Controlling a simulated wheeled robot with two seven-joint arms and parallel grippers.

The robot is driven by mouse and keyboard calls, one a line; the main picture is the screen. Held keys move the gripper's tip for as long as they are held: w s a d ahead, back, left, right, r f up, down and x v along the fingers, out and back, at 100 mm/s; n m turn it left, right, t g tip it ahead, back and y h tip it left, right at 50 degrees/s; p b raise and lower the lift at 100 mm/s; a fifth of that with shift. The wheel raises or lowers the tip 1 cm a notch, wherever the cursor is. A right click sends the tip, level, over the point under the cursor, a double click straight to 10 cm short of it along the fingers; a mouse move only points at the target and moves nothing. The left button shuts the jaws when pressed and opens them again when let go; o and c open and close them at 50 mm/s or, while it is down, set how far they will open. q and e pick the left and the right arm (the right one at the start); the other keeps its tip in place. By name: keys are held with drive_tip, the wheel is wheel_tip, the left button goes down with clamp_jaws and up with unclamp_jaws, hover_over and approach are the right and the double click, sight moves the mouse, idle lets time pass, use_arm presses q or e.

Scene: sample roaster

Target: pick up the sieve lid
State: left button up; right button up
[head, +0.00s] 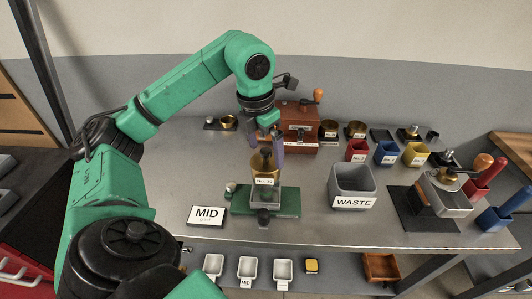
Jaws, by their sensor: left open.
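A brass sieve (264,172) with a "No. 16" label stands upright on a green-based sieve stand (283,201) in the middle of the table. The sieve lid (264,160) is on its top, with a dark knob (266,152) standing up in the centre. My left gripper (267,147) points down from above, right over the lid. It is open, with one finger at the left of the knob and the other at the right. I cannot tell whether the fingers touch the lid. My right gripper is not in view.
Small coloured cups (386,153) and a press-like device (443,190) are farther right. The table's left part is clear.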

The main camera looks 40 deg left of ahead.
use_arm(q)
drive_tip(key=shift+w+f, duration=0.15)
drive_tip(key=shift+f, duration=0.55)
